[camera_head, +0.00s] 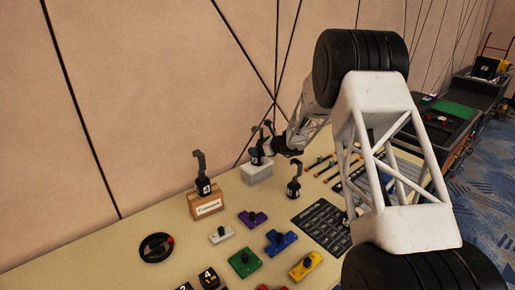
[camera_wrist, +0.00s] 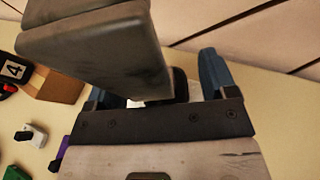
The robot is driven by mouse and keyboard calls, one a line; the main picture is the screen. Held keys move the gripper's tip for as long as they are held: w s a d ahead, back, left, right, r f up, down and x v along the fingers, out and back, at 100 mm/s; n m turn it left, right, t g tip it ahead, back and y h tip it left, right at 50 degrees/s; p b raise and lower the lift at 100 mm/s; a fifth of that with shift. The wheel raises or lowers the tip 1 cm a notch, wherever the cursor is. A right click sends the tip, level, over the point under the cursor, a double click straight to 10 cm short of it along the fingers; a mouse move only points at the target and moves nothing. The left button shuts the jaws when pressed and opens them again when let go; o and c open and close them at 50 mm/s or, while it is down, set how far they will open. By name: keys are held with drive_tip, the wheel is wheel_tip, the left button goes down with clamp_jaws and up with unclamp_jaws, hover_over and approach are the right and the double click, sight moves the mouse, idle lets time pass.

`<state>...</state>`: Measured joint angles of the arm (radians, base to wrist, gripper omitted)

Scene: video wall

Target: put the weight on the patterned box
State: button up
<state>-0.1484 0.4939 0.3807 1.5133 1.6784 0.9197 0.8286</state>
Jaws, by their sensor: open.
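A dark hooked weight (camera_head: 257,157) stands on a pale grey-white box (camera_head: 257,174) near the wall. My gripper (camera_head: 268,147) is open at this weight, coming from the right. In the wrist view, the blue fingers of my gripper (camera_wrist: 162,85) are apart, with a large grey hook (camera_wrist: 90,45) and a dark base between them. A second hooked weight (camera_head: 203,188), labelled 4, stands on a brown box (camera_head: 207,206) with a white label; this brown box (camera_wrist: 55,86) also shows in the wrist view. A third weight (camera_head: 294,187) stands on the table. No clear pattern on either box can be made out.
The beige table (camera_head: 110,240) holds a black ring-shaped object (camera_head: 156,247), several coloured blocks such as a purple one (camera_head: 252,218) and a blue one (camera_head: 281,241), and a dark panel (camera_head: 322,220). The wall is close behind the boxes. The table's left part is clear.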

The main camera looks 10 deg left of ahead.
drive_tip(key=shift+r, duration=0.1)
drive_tip(key=shift+s+d+r, duration=0.15)
drive_tip(key=shift+d+r, duration=0.05)
drive_tip(key=shift+d, duration=0.2)
drive_tip(key=v, duration=1.1)
drive_tip(key=shift+s+r, duration=0.1)
idle(0.5)
drive_tip(key=s+d+r+n+g+h, duration=0.25)
drive_tip(key=s+r+n, duration=0.45)
drive_tip(key=s, duration=0.7)
drive_tip(key=s+d+r+n+g+h, duration=0.15)
drive_tip(key=s+d+r+n, duration=0.25)
drive_tip(key=s+r, duration=0.8)
drive_tip(key=s+d+n+h, duration=0.3)
drive_tip(key=s+d, duration=0.1)
drive_tip(key=s, duration=0.8)
drive_tip(key=s+d+n+t+h, duration=0.1)
drive_tip(key=s+d+n, duration=0.3)
drive_tip(key=s, duration=0.8)
drive_tip(key=s+d+f+n+h, duration=0.1)
drive_tip(key=s+d+n+h, duration=0.3)
drive_tip(key=s, duration=0.8)
drive_tip(key=shift+s+d+h, duration=0.15)
drive_tip(key=shift+s+h, duration=0.15)
drive_tip(key=shift+s, duration=0.05)
